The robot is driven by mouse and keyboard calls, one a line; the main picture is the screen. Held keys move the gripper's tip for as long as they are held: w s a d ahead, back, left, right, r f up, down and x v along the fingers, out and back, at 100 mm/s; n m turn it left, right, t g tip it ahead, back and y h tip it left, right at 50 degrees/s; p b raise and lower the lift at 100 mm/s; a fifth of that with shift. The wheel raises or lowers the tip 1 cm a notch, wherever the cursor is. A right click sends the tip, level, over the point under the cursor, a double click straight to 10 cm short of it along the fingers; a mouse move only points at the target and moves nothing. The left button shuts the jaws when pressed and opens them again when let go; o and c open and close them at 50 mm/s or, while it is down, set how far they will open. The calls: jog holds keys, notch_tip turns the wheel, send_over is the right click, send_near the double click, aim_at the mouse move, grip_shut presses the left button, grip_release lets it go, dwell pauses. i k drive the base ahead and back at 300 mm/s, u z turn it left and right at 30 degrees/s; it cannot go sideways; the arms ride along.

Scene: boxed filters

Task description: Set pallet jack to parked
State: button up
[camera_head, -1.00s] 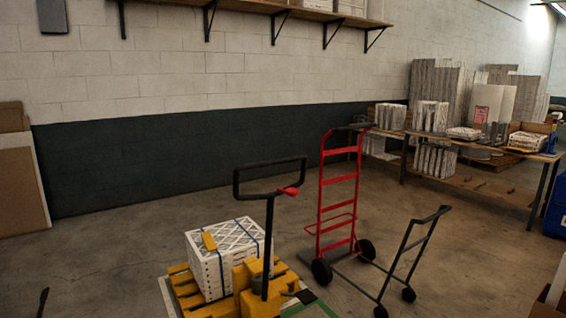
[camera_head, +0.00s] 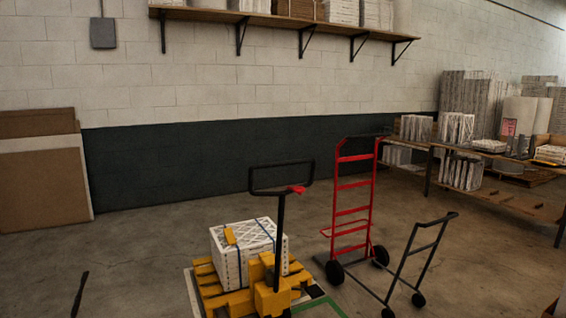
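The yellow pallet jack (camera_head: 267,295) stands at the lower middle of the head view. Its black handle (camera_head: 281,179) is upright, with a red lever (camera_head: 297,189) at the right of the loop. A strapped stack of white boxed filters (camera_head: 246,252) sits on it, with a small yellow piece on top. The jack is over a floor patch with white and green marked edges (camera_head: 325,302). My gripper does not show in this view. A thin dark upright piece at the lower left is cut off, and I cannot tell what it is.
A red hand truck (camera_head: 353,197) and a dark low cart (camera_head: 418,252) stand just right of the jack. Loaded benches (camera_head: 480,188) line the right back. Flat boards (camera_head: 43,175) lean on the left wall. Open concrete floor (camera_head: 140,255) lies left of the jack.

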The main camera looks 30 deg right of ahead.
aim_at(272, 295)
jog(key=u, duration=0.45)
jog(key=i, duration=2.5)
jog(key=z, duration=0.6)
